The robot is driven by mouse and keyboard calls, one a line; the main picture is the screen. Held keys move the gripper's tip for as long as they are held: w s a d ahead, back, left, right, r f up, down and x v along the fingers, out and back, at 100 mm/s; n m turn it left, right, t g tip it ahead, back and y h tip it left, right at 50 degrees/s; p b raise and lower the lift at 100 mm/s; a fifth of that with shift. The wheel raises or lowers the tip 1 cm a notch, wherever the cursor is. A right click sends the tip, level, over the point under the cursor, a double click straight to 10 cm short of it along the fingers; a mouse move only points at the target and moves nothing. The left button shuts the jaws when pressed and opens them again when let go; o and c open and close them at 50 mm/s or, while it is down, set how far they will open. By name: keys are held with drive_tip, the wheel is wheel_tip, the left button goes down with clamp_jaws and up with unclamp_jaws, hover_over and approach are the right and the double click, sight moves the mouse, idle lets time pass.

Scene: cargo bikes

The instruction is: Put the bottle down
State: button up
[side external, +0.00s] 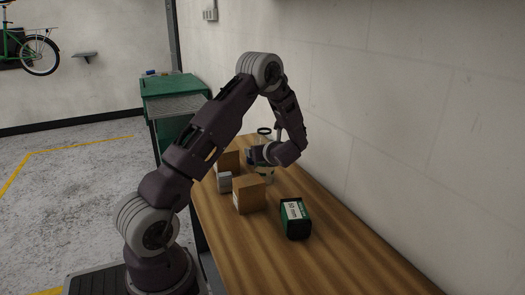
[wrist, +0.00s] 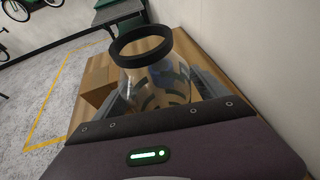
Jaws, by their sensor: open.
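The bottle is clear with a black ring at its top. In the wrist view the bottle (wrist: 150,78) fills the middle, its black ring nearest the camera. In the side view the bottle (side external: 264,131) shows mainly as the ring above my gripper, and looks upright on the wooden table (side external: 305,262). My gripper (side external: 256,154) is low over the table at the bottle. It is open, with grey fingers on either side of the bottle in the wrist view. Whether a finger touches it I cannot tell. The bottle's base is mostly hidden.
A brown box (side external: 249,195), a small grey box (side external: 224,182) and another brown box (side external: 228,161) stand close by. A green and black box (side external: 295,218) is nearer the front. The wall (side external: 400,120) borders the table's right. The table's front is clear.

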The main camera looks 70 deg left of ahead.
drive_tip(key=s+d+r+n+t+h, duration=0.1)
drive_tip(key=s+d+r+n+h, duration=0.3)
drive_tip(key=d, duration=0.9)
drive_tip(key=s+d+r+n+t+h, duration=0.1)
drive_tip(key=s+d+r+n+h, duration=0.4)
drive_tip(key=s+d+n, duration=0.4)
drive_tip(key=s+d+r+n+t+h, duration=0.1)
drive_tip(key=s+d+r+n+h, duration=0.3)
drive_tip(key=s+d, duration=0.5)
drive_tip(key=d+r+n, duration=0.1)
drive_tip(key=d+n, duration=0.1)
drive_tip(key=d, duration=0.8)
drive_tip(key=shift+s+r+n, duration=0.4)
